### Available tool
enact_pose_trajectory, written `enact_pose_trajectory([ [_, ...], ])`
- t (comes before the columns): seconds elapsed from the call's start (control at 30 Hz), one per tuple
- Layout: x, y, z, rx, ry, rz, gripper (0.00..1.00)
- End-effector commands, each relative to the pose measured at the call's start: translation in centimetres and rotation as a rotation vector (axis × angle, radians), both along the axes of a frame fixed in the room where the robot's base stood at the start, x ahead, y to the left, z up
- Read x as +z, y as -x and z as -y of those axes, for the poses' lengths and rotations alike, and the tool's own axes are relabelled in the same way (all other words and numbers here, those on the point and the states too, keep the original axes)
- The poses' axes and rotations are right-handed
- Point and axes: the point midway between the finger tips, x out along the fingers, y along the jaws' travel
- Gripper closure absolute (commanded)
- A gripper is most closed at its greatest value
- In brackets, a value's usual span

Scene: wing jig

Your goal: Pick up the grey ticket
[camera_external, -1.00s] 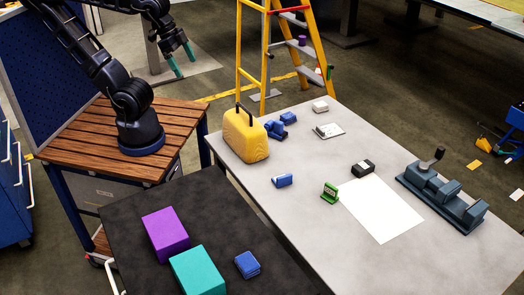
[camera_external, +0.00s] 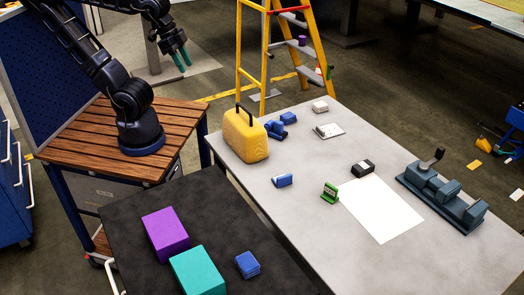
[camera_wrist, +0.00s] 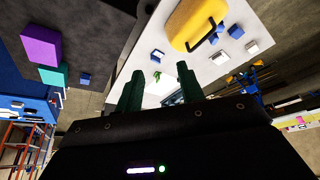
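A small flat light-grey piece with darker marks (camera_external: 329,130), which looks like the grey ticket, lies on the far part of the pale table. A pale flat piece (camera_wrist: 219,57) in the wrist view appears to be the same thing, but it is too small to be sure. My gripper (camera_external: 183,56) is raised above and behind the wooden stand, well left of the pale table and far from that piece. In the wrist view its two green fingers (camera_wrist: 158,88) stand apart with nothing held between them.
The pale table (camera_external: 305,215) also bears a yellow case (camera_external: 245,135), several blue pieces (camera_external: 283,180), a white block (camera_external: 320,107), a green piece (camera_external: 330,192), a black block (camera_external: 363,168), a white sheet (camera_external: 382,208) and a dark vise-like fixture (camera_external: 442,195). A yellow ladder (camera_external: 246,60) stands behind.

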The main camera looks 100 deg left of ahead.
Motion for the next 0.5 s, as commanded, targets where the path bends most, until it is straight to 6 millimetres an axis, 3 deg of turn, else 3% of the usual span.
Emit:
enact_pose_trajectory([
  [0.27,0.3,-0.7,-0.1,-0.009,-0.008,-0.006,0.62],
  [0.5,1.4,-5.5,-1.2,-0.077,-0.055,-0.047,0.62],
])
